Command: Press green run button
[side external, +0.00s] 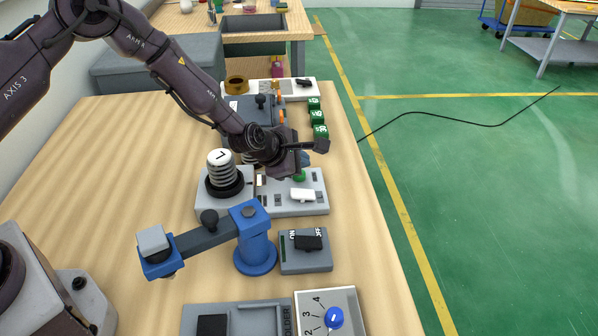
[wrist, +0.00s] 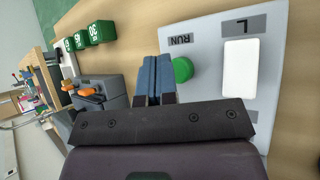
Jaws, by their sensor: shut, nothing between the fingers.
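The green run button (wrist: 183,70) is a round knob on a light grey panel (wrist: 208,62), beside a dark RUN label (wrist: 180,41). In the side view the green button (side external: 299,177) is partly hidden below my gripper. My gripper (wrist: 154,76) is shut, its two blue fingers together with nothing between them. In the wrist view the fingertips lie just left of the button. In the side view my gripper (side external: 304,160) is close above the button; I cannot tell whether it touches.
A spring post (side external: 222,175) and a blue swing-arm device (side external: 252,238) stand nearby. An ON/OFF switch box (side external: 305,262) is in front. Green cubes (side external: 318,118) stand behind, near the table edge.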

